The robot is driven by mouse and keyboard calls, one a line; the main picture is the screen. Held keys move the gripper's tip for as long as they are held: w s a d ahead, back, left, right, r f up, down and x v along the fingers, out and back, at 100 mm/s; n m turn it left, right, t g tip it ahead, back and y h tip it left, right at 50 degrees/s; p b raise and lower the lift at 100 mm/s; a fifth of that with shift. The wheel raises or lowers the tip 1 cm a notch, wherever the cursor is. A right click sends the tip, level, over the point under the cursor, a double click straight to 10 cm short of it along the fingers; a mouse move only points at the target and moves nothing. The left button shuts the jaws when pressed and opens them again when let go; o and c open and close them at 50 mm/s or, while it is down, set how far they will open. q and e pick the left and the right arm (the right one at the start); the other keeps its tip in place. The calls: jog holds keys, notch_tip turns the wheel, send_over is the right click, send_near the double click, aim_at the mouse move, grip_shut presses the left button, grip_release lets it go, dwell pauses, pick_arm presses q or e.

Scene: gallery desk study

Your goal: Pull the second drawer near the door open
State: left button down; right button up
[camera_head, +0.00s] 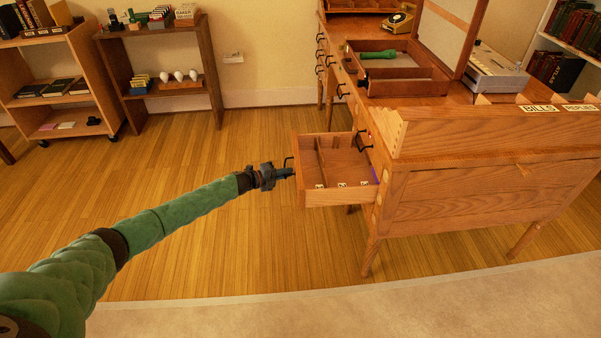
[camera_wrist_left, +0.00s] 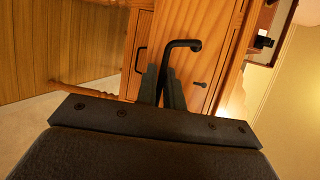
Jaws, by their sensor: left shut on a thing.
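A wooden desk (camera_head: 480,190) stands at the right in the head view. One of its drawers (camera_head: 338,198) is pulled well out on the side facing left, and its divided inside shows. The drawer has a dark bar handle, seen in the left wrist view (camera_wrist_left: 182,44). My left gripper (camera_head: 289,172) is at the drawer's front. In the left wrist view its fingers (camera_wrist_left: 163,88) are closed about the handle's lower part. A few small light labels and a purple item lie in the drawer. My right gripper is not in view.
Other handled drawers line the desk's same side. A raised lid stands over an open compartment with a green object (camera_head: 378,54) on the desktop. Shelves (camera_head: 160,75) stand along the back wall. The wooden floor (camera_head: 200,165) left of the drawer is clear.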

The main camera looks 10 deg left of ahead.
pick_arm(q)
jog(key=shift+s+a, duration=0.25)
jog(key=shift+a, duration=0.4)
jog(key=shift+s+a, duration=0.2)
jog(key=shift+a, duration=0.4)
jog(key=c, duration=1.8)
grip_release()
jog(key=v, duration=0.7)
jog(key=shift+s+a, duration=0.2)
jog(key=shift+a, duration=0.1)
